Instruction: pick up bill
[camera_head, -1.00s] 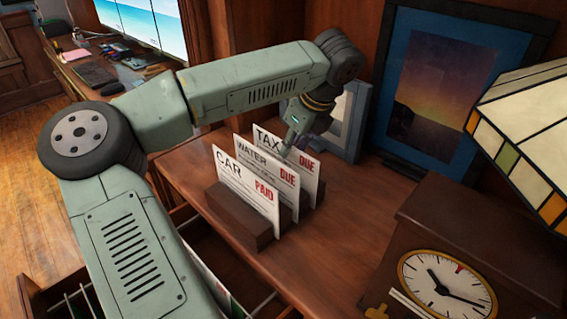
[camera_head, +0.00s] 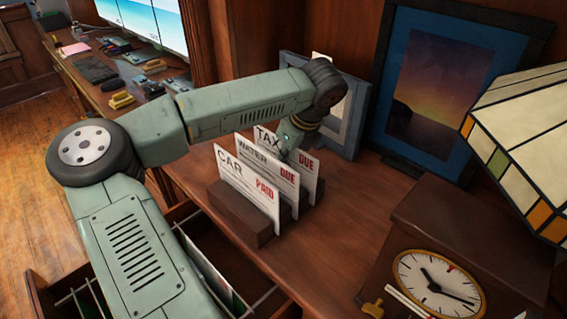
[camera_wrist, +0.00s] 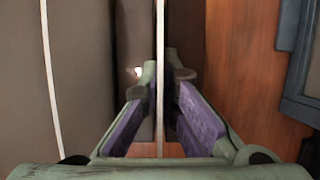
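Three bills stand upright in a dark wooden letter holder (camera_head: 237,217) on the desk. The front one is the CAR bill (camera_head: 245,190), marked PAID. Behind it is the WATER bill (camera_head: 290,190), marked DUE, then the TAX bill (camera_head: 309,178), marked DUE. My gripper (camera_head: 284,152) points down at the TAX bill's top edge and covers part of it. In the wrist view my gripper (camera_wrist: 160,85) has one finger on each side of a thin white sheet edge (camera_wrist: 160,40), apparently the TAX bill. Gaps show between pads and sheet, so it looks open.
A grey-blue picture frame (camera_head: 348,132) stands close behind the bills, and a larger framed picture (camera_head: 430,95) is to its right. A clock (camera_head: 437,280) and a stained-glass lamp (camera_head: 520,130) stand at right. An open drawer (camera_head: 215,255) is below.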

